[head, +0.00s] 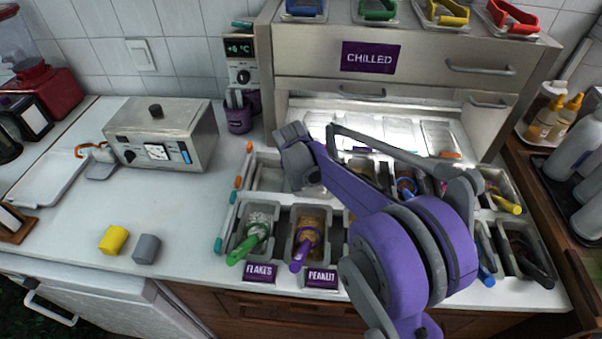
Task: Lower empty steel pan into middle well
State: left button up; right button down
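One purple and grey arm of mine reaches in from the bottom right, and its big joint covers the middle and right of the topping station (226,222). A grey end part (296,158) of this arm is over the back row of wells; I cannot make out two fingertips or whether anything is held. The middle well is mostly hidden behind the arm. I cannot pick out the empty steel pan with certainty. Pale pans (438,137) show inside the lit chilled cabinet. My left gripper is not in view.
Flakes (258,222) and peanut (311,226) wells with scoops fill the front left. The chilled cabinet (400,68) stands behind. A steel box (165,130), a yellow block (113,239) and a grey block (147,249) are left. Bottles (590,145) stand right. The counter at left has free room.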

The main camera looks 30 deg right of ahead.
jog(key=c, duration=0.6)
grip_release()
jog(key=shift+r+p, duration=2.7)
jog(key=shift+r, duration=1.35)
jog(key=shift+f, duration=0.1)
